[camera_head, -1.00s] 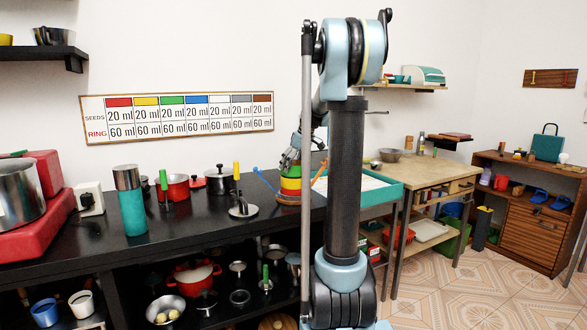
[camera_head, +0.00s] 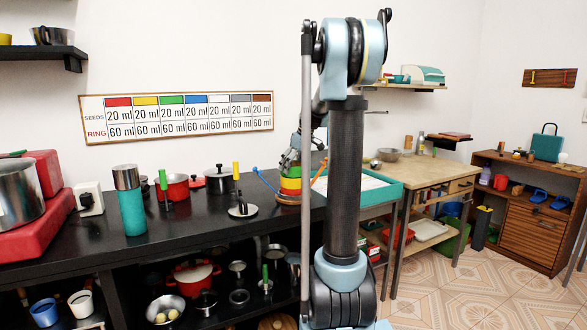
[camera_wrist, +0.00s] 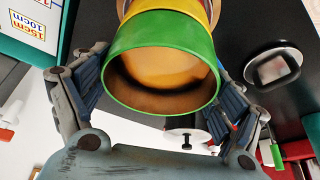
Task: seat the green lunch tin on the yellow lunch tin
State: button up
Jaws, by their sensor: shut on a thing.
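The green lunch tin (camera_wrist: 160,65) is between my gripper's fingers (camera_wrist: 165,95) in the wrist view, its open round mouth facing the camera and its inside tan. The yellow lunch tin (camera_wrist: 172,8) shows just beyond it, with a red part past that. In the head view the green tin (camera_head: 291,170) is at the top of an upright stack, directly over the yellow tin (camera_head: 290,183), with no clear gap. A red layer (camera_head: 289,193) and a brown base (camera_head: 288,201) lie below. My gripper (camera_head: 290,158) is shut on the green tin from above; full seating cannot be told.
A blue rod (camera_head: 265,180) and an orange rod (camera_head: 319,177) lean out on either side of the stack. A round metal lid-like piece with a knob (camera_head: 242,210) lies to the left on the black counter (camera_head: 190,235). A teal-rimmed tray (camera_head: 375,190) is to the right.

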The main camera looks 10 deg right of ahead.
jog(key=shift+f, duration=0.3)
jog(key=o, duration=0.9)
jog(key=shift+c, duration=0.2)
jog(key=shift+r, duration=0.1)
jog(key=v, duration=1.1)
jog(key=shift+s, duration=0.1)
jog(key=s+f+m+h, duration=0.1)
jog(key=s+f+m, duration=0.1)
jog(key=s+f, duration=0.7)
jog(key=s+a+f+m+h, duration=0.1)
jog(key=s+f+m, duration=0.2)
jog(key=s+f, duration=0.6)
jog(key=s+a+f+m+g, duration=0.1)
jog(key=s+f, duration=0.9)
jog(key=s, duration=1.2)
jog(key=shift+s+a+m+h, duration=0.2)
jog(key=shift+s+m+h, duration=0.15)
jog(key=shift+m, duration=0.55)
